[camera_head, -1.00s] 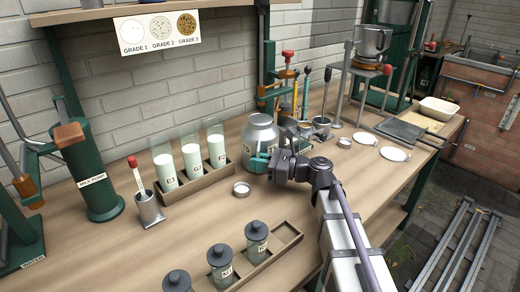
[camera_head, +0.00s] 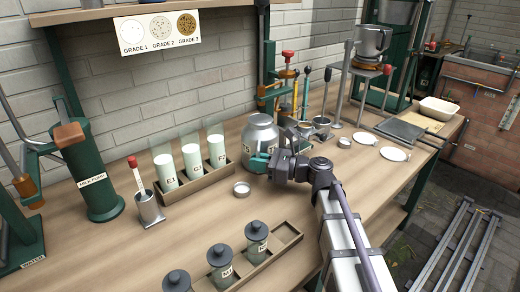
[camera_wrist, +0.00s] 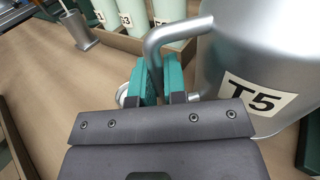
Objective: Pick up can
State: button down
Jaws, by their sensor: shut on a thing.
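The can (camera_head: 261,130) is a silver metal milk can with a rounded shoulder, standing upright on the wooden bench in the head view. In the wrist view the can (camera_wrist: 255,60) fills the right side, with a "T5" label and a bent metal handle (camera_wrist: 165,38) on its near side. My gripper (camera_head: 259,162) is at the can's lower front in the head view. In the wrist view its green fingers (camera_wrist: 160,82) are close together around the handle, shut on it. My gripper hides part of the can's front in the head view.
A rack of tall milk glasses (camera_head: 192,160) stands left of the can. A small round lid or dish (camera_head: 241,188) lies in front. A wooden tray (camera_head: 289,233) with dark-lidded jars is nearer. Metal cups (camera_head: 321,124) and a tripod stand are to the right.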

aim_at(258, 148)
dwell(0.3)
notch_tip(258, 148, up, 4)
jog(key=p, duration=0.4)
jog(key=s+d, duration=1.1)
jog(key=s, duration=0.2)
jog(key=shift+s+d+f, duration=0.2)
jog(key=shift+s+d, duration=0.1)
jog(key=shift+d, duration=0.1)
